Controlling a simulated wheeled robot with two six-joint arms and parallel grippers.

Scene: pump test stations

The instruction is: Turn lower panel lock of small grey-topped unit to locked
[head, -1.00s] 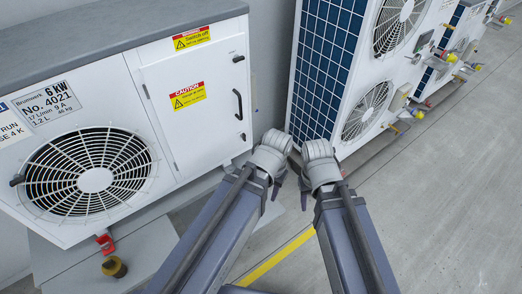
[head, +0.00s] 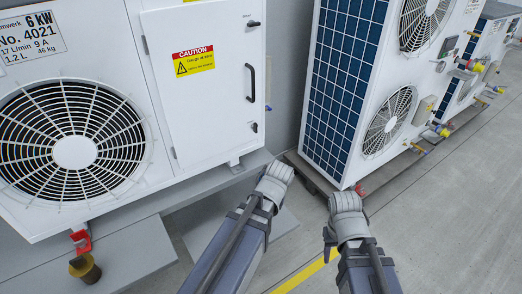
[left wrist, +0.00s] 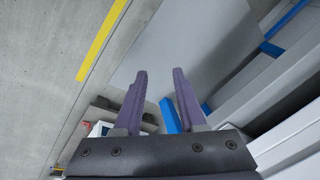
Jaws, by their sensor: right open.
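The small unit (head: 110,190) is the white cabinet No. 4021 at left in the head view; its grey top is out of frame. Its side door panel (head: 205,110) is closed. The lower panel lock (head: 254,127) is a small dark piece below the black handle (head: 251,82); it looks roughly upright, but is too small to read surely. The upper lock (head: 253,23) lies about level. My left gripper, open and empty in the left wrist view (left wrist: 160,98), is mostly hidden in the head view. My right gripper (head: 330,243) is open and empty, right of the unit and apart from it.
A taller white unit with a blue grille (head: 345,75) stands to the right, with a gap between the two. A grey plinth (head: 125,250) juts out under the small unit, with a red valve (head: 81,241) and brass fitting (head: 85,269).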

